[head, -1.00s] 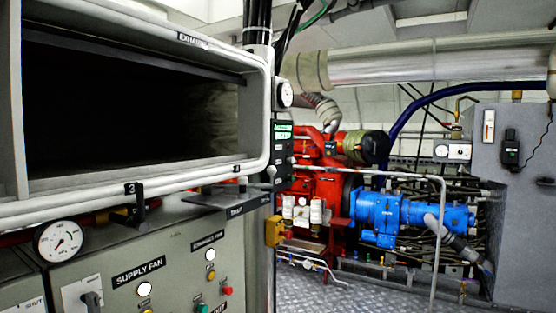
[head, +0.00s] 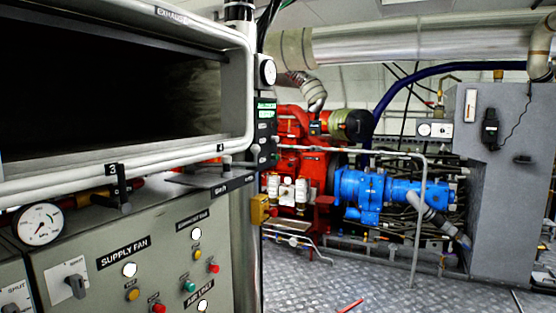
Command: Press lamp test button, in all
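A grey control panel (head: 75,262) fills the lower left of the head view. It carries a SUPPLY FAN label (head: 123,252) and a second, blurred label at upper right. White round lamps or buttons (head: 129,269) sit beside the labels, one more (head: 203,306) lower down. A yellow button (head: 132,294), an orange one (head: 196,254), a green one (head: 188,286) and red ones (head: 213,268) are on the panel face. I cannot read any lamp test label, so I cannot tell which one is the lamp test button. Neither gripper is in view.
A large open duct (head: 110,90) with a grey frame is above the panel. A round gauge (head: 39,224) is at the left. A red engine (head: 300,165) and blue pump (head: 370,190) stand behind a handrail (head: 420,215). The metal floor (head: 320,278) at right is clear except a small red object.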

